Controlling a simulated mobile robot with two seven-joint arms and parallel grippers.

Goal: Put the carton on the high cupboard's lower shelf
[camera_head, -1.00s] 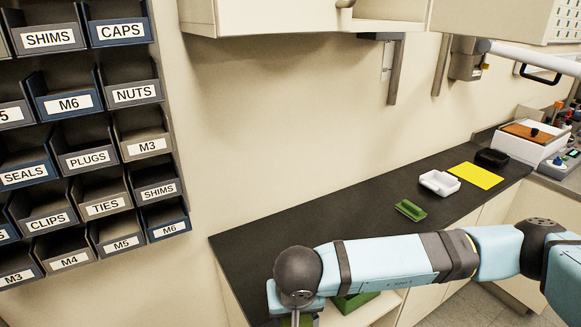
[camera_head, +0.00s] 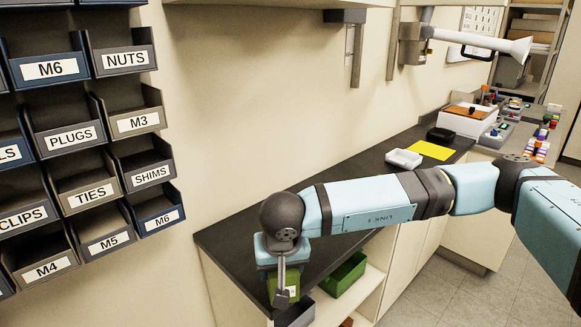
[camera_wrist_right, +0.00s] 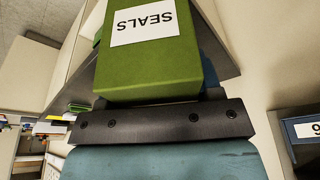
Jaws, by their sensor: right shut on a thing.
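The carton (camera_wrist_right: 150,60) is green with a white SEALS label and fills the upper middle of the right wrist view. It also shows in the head view (camera_head: 292,281), partly covered by my gripper. My right gripper (camera_head: 281,284) is shut on it, in front of the dark counter's near left end. The high cupboard (camera_head: 270,2) shows only as a thin strip of its underside edge at the top of the head view; its lower shelf is out of view. My left gripper is not in view.
Labelled bins (camera_head: 85,145) cover the wall at left. The dark counter (camera_head: 235,235) carries a white tray (camera_head: 404,158) and a yellow sheet (camera_head: 431,150). A green bin (camera_head: 343,274) sits in the open cabinet under the counter. A wall-mounted arm (camera_head: 470,40) hangs at upper right.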

